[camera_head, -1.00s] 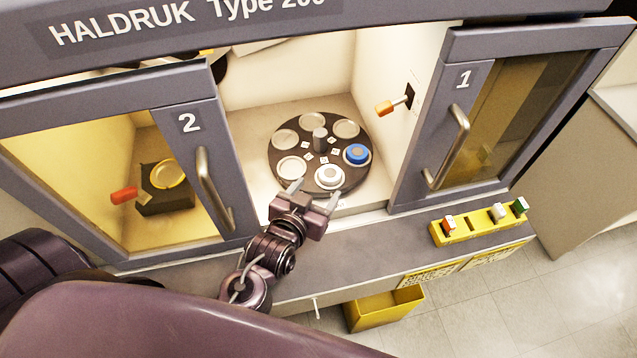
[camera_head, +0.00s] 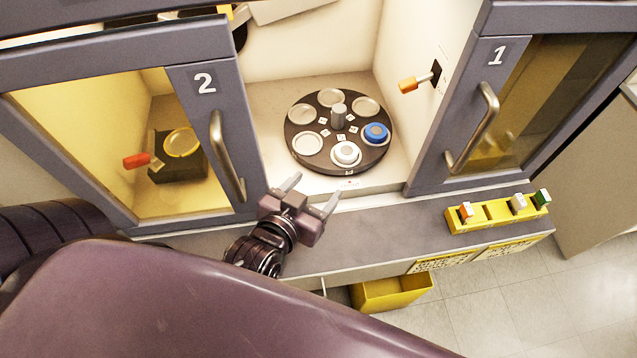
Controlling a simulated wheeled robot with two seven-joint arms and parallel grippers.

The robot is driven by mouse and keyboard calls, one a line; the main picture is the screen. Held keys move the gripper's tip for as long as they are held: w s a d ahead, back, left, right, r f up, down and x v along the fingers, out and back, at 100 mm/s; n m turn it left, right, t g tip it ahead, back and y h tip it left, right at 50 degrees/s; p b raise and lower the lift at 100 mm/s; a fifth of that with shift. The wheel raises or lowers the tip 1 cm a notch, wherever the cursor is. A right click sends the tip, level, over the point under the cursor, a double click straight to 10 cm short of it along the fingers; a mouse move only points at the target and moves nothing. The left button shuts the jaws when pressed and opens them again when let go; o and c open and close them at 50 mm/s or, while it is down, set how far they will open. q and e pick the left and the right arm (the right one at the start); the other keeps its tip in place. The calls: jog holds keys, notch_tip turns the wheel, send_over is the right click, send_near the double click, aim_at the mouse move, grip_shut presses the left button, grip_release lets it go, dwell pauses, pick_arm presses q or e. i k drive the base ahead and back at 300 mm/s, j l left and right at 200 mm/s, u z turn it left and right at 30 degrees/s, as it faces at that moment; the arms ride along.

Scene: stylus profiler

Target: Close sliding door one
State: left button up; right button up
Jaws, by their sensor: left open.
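Sliding door one (camera_head: 457,128), a grey frame with a tinted pane and the number 1, stands at the right of the cabinet opening. Its silver bar handle (camera_head: 474,130) is on its left stile. The opening between it and sliding door two (camera_head: 215,135) is wide and uncovered. My left gripper (camera_head: 311,188) is open and empty, over the front ledge below the carousel, well to the left of door one's handle and touching neither door. My right gripper is not in view.
Inside the opening is a dark carousel (camera_head: 310,165) with a white and a blue piece. An orange-tipped lever (camera_head: 415,83) is on the inner right wall. A yellow rack (camera_head: 490,213) stands on the front ledge (camera_head: 385,232). A yellow bin (camera_head: 393,293) is below.

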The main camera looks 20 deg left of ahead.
aim_at(503, 31)
jog(key=k+j, duration=0.1)
jog(key=k, duration=0.9)
